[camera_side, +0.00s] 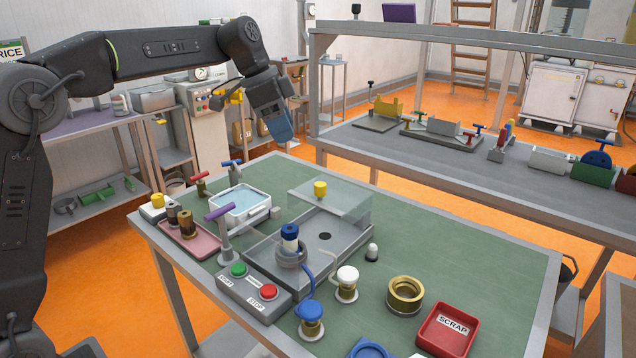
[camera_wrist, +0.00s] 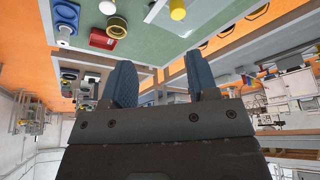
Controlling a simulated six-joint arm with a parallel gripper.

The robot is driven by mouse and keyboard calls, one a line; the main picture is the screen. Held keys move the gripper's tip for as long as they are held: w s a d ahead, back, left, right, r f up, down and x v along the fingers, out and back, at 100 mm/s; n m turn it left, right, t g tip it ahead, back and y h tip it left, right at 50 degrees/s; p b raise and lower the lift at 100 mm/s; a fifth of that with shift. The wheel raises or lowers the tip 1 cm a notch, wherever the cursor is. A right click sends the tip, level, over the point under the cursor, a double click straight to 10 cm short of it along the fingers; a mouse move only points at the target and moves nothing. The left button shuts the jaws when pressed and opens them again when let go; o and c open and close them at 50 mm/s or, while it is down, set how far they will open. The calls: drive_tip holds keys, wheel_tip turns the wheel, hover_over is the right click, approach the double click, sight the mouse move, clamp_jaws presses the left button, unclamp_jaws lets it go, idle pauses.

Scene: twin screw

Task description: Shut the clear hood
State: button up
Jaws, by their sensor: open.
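The clear hood (camera_side: 345,208) is a see-through box with a yellow knob (camera_side: 320,189) on its top. It sits over the back part of a grey base plate (camera_side: 345,248); the front part of the plate, with a dark round hole, is uncovered. My gripper (camera_side: 284,134) is above and behind the hood, to its left in the side view, apart from it and empty. In the wrist view, my gripper's (camera_wrist: 163,80) two blue fingers stand apart with nothing between them. A yellow knob (camera_wrist: 177,10) shows at the top edge there; the hood's panels are hard to make out.
A blue-capped part (camera_side: 289,236) in a grey ring stands at the plate's left. A purple-topped lever (camera_side: 221,212), a button box (camera_side: 253,287) and a white basin (camera_side: 240,205) are nearby.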

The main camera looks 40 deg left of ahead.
sight(318, 184)
drive_tip(key=shift+m+h, duration=0.3)
drive_tip(key=shift+m, duration=0.5)
drive_tip(key=w+x, duration=0.1)
drive_tip(key=x, duration=0.4)
drive_tip(key=w+a+x, duration=0.1)
drive_tip(key=x, duration=0.4)
drive_tip(key=w+x, duration=0.1)
drive_tip(key=x, duration=0.4)
drive_tip(key=shift+w+a+f, duration=0.15)
drive_tip(key=shift+a+f, duration=0.1)
drive_tip(key=shift+a, duration=0.05)
clamp_jaws()
